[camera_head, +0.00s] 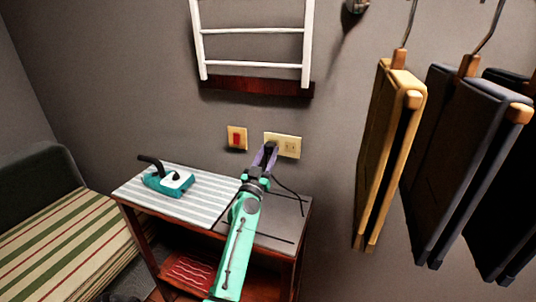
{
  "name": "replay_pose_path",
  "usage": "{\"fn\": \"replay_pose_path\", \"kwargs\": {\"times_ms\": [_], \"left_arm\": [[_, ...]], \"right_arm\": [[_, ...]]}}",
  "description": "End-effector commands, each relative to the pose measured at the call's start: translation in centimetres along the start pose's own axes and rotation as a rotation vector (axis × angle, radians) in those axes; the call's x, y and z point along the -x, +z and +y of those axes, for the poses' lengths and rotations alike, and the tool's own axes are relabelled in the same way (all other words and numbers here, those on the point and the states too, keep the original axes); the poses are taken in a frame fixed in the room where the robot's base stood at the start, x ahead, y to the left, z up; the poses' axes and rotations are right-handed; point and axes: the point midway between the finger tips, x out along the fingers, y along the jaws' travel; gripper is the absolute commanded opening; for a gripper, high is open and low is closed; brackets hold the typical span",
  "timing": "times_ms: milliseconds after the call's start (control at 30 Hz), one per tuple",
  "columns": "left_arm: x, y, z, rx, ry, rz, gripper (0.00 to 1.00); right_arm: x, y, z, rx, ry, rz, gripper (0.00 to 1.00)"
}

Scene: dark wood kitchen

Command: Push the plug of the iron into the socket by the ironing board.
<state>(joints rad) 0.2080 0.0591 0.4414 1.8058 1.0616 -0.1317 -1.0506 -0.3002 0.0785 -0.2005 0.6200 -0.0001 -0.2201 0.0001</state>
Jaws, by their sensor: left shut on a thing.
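The teal and white iron (170,180) with a dark handle rests on the striped ironing board (205,203). The cream socket plate (290,146) is on the wall above the board's right side. My left gripper (267,152) reaches up to the plate's left part and is shut on the small dark plug (271,147). The plug is at the face of the left outlet, but I cannot tell whether its pins are in. The fingers partly hide it. A dark cord (289,189) runs from behind the gripper over the dark surface. My right gripper is out of view.
A red switch (237,138) is left of the socket. A white rack (254,64) hangs above. A striped bench (65,245) stands at the left. Bare wall lies between the socket and the clothes.

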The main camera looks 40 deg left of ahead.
Motion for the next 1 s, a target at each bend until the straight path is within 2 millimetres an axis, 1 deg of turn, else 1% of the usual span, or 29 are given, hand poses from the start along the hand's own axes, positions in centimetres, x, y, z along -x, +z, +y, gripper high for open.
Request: {"fn": "replay_pose_path", "kwargs": {"times_ms": [367, 867, 900, 967, 1000], "left_arm": [[-0.05, 0.03, 0.02, 0.000, 0.000, 0.001, 0.00], [-0.94, 0.43, 0.03, 0.000, 0.000, 0.001, 0.00], [-0.95, 0.40, 0.03, 0.000, 0.000, 0.001, 0.50], [-0.94, 0.39, 0.03, 0.000, 0.000, 0.001, 0.73], [-0.94, 0.40, 0.03, 0.000, 0.000, 0.000, 0.74]], "right_arm": [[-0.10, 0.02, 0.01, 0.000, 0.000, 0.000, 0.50], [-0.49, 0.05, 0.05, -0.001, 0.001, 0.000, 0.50], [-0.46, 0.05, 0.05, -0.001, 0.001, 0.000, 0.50], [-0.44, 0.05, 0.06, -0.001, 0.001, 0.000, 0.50], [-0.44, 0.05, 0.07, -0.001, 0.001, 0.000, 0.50]]}}
